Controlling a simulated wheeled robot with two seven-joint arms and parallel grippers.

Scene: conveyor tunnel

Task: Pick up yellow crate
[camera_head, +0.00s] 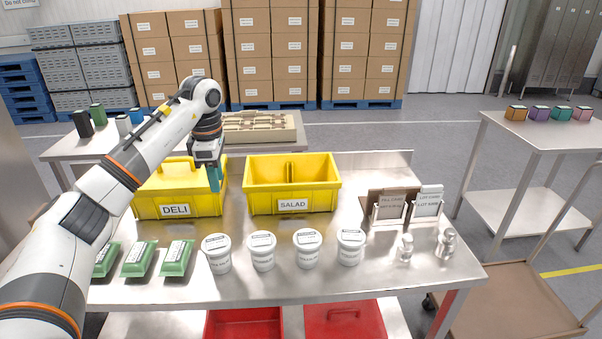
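A yellow crate labelled DELI (150,207) stands on the steel table at the left, with a yellow lid or handle piece showing at its top. A second yellow crate labelled SALAD (262,204) stands to its right; it is open on top, with a divider inside, and looks empty. My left gripper (214,181) points down at the right end of the DELI crate, in front of part of it. Its teal fingers overlap in this view, so their opening and any contact with the crate are unclear. My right gripper is out of view.
Green packs (138,259) and several white tubs (262,250) line the table's front. Card holders (390,210) and small metal shakers (446,243) stand at the right. Red bins (243,323) sit below. A cart (515,312) stands right.

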